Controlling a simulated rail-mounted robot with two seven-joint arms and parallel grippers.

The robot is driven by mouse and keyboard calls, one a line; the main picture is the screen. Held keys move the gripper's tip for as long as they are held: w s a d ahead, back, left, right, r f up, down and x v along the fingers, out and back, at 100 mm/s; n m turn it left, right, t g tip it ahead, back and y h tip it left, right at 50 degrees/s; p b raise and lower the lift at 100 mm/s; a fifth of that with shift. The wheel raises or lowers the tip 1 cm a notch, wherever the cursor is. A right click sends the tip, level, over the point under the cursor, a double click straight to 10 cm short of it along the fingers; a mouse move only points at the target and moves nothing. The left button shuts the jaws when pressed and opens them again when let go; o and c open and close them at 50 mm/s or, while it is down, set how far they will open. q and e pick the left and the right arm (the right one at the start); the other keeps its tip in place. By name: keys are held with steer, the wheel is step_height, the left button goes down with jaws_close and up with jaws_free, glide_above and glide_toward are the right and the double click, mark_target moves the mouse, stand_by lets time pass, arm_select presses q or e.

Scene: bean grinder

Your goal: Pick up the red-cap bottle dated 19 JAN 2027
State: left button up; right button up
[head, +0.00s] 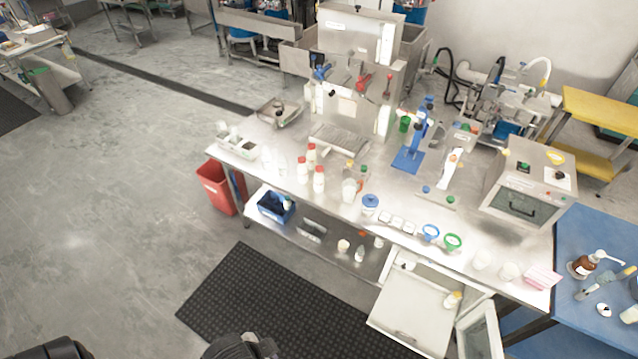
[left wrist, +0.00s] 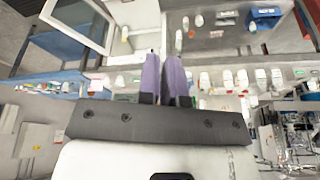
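Three white bottles with red caps stand upright near the front left of the steel table (head: 270,190): a left one (head: 302,173), a rear one (head: 311,156) and a front one (head: 319,182). Their dates are too small to read. My left gripper (left wrist: 163,62) shows in the left wrist view as two purple fingers, close together with a narrow gap; no object is visible between them. It is well apart from the bottles. Small bottles and jars line the table in the left wrist view, but I cannot tell the red-cap ones there. My right gripper is not in view.
A steel machine (head: 355,95) stands behind the bottles. Nearby are a beaker (head: 349,190) and a blue-lidded jar (head: 370,204). A blue bin (head: 274,205) sits on the lower shelf. The floor by the black mat (head: 270,305) is clear.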

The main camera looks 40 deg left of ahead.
arm_select(q)
steer(key=o, duration=1.2)
steer(key=shift+a, duration=0.15)
